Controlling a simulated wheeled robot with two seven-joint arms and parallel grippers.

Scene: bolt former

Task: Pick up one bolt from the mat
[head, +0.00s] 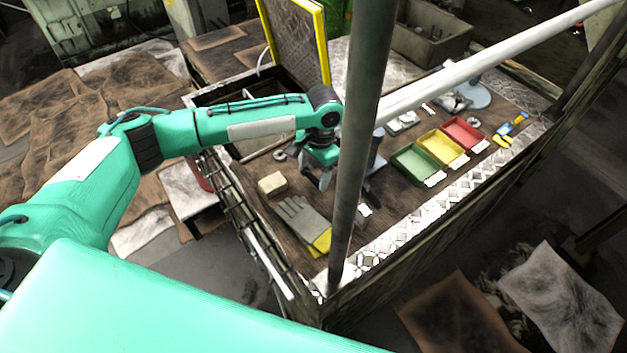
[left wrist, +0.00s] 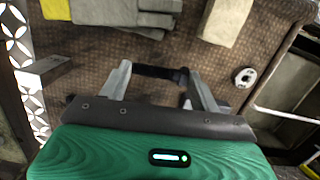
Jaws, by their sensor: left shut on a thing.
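My left gripper (left wrist: 162,84) has its two grey fingers on either side of a dark, bar-shaped bolt (left wrist: 160,72), which spans between the fingertips over the brown mat (left wrist: 90,62). Its exact lift above the mat is hard to tell. In the head view the left gripper (head: 325,178) is above the bench, and a dark post hides part of it and the area beside it. My right gripper is not in view.
A grey and yellow glove (head: 300,217) and a beige block (head: 272,183) lie near the gripper. Green (head: 413,163), yellow (head: 441,146) and red (head: 464,132) trays stand to the right. A dark upright post (head: 357,130) stands in front of the bench. A metal ring (left wrist: 245,77) lies nearby.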

